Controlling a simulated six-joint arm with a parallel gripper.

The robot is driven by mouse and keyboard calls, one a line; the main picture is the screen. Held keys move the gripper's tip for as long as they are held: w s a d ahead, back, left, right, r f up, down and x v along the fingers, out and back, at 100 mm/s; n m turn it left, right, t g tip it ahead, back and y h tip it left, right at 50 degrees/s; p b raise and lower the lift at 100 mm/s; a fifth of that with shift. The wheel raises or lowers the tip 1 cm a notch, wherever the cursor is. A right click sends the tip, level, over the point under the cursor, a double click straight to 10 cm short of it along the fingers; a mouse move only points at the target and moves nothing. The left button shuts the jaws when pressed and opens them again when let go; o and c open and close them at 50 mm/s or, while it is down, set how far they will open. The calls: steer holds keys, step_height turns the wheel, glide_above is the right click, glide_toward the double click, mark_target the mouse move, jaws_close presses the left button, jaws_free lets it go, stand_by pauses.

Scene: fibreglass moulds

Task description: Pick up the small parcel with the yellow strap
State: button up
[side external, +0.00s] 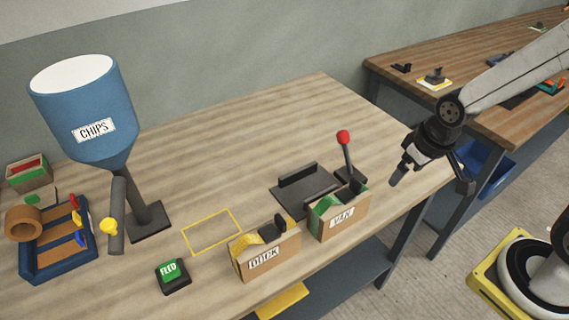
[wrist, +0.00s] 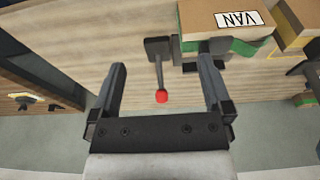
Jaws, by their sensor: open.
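I cannot pick out a small parcel with a yellow strap for certain in either view. The VAN box also shows at the top of the wrist view (wrist: 205,18).
The red-knobbed lever (side external: 343,137) stands behind the VAN box, beside a dark flat tray (side external: 300,196). A yellow outlined rectangle (side external: 212,232) is empty. A green FEED button (side external: 171,274), a blue CHIPS hopper (side external: 88,105) and a blue rack (side external: 60,268) are left. The back middle is clear.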

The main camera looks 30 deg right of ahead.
mark_target(265, 234)
steer(key=w+a+m, duration=0.2)
steer(key=a+m, duration=0.1)
steer(key=a, duration=0.1)
steer(key=w+a+m+y, duration=0.1)
steer(key=w+a+m, duration=0.1)
steer(key=a+m, duration=0.1)
steer(key=w+a+m+g+y, duration=0.1)
steer(key=w+a+m, duration=0.1)
steer(key=a, duration=0.3)
steer(key=shift+w+f+m, duration=0.15)
steer(key=shift+w+m, duration=0.1)
steer(key=shift+m, duration=0.55)
steer(key=a+m+y, duration=0.1)
steer(key=a+m, duration=0.1)
steer(key=a, duration=0.2)
steer(key=w+a+m+g, duration=0.1)
steer(key=a+m, duration=0.2)
steer(key=a, duration=0.2)
steer(key=a+f+m+y, duration=0.1)
steer(key=a+m, duration=0.2)
steer(key=a, duration=0.2)
steer(key=shift+w+g+y, duration=0.3)
steer(key=shift+x, duration=1.2)
steer(key=shift+f, duration=0.15)
steer(key=shift+x, duration=2.5)
steer(key=shift+w+d, duration=0.1)
steer(key=shift+d, duration=0.05)
jaws_close()
